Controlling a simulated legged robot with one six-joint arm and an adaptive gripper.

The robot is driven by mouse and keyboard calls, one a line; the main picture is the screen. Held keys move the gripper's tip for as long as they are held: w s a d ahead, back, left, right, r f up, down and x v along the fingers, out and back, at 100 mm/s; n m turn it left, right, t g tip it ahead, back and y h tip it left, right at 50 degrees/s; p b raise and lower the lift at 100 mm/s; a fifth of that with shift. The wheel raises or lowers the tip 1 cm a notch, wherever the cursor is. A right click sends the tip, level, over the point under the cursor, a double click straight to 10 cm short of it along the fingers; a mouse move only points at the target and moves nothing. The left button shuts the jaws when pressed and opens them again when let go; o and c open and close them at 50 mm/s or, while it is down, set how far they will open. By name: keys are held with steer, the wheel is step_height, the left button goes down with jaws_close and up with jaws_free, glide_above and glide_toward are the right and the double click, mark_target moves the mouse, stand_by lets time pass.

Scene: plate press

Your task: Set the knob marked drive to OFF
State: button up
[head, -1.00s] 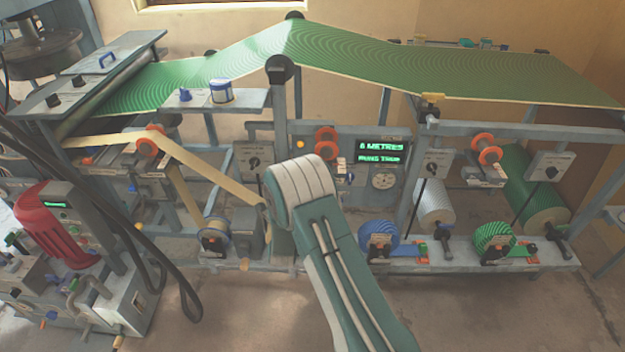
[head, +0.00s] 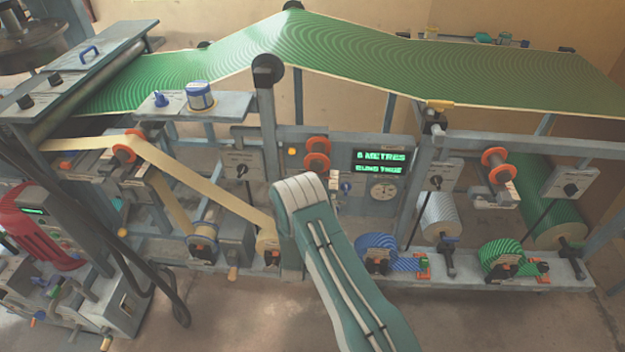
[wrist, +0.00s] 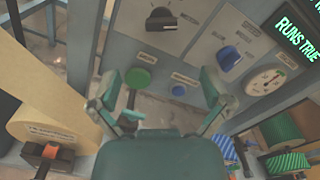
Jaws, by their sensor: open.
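In the wrist view, my gripper (wrist: 160,98) is open and empty, its two fingers spread in front of a grey control panel (wrist: 195,48). Above it on the panel is a black knob (wrist: 161,19) with a white pointer line toward the left. A blue knob (wrist: 229,57) sits further right. A green button (wrist: 138,78) and a blue button (wrist: 179,89) show between the fingers, beyond them. The labels are too small to read, so I cannot tell which knob is marked drive. In the head view my arm hides the gripper and part of the panel.
A round gauge (wrist: 265,80) and a green-lit display (head: 380,162) are on the panel's right. An upright post (head: 266,130) stands left of it. A cream roll (wrist: 52,125) is near the gripper's left. Blue (head: 376,252) and green (head: 500,258) striped rolls sit low right.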

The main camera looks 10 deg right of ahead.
steer(key=x, duration=1.1)
steer(key=shift+s+d+f, duration=0.15)
steer(key=shift+d, duration=0.1)
steer(key=shift+w, duration=0.3)
steer(key=shift+a, duration=0.3)
steer(key=shift+c, duration=1.2)
steer(key=shift+d, duration=0.25)
steer(key=c, duration=0.9)
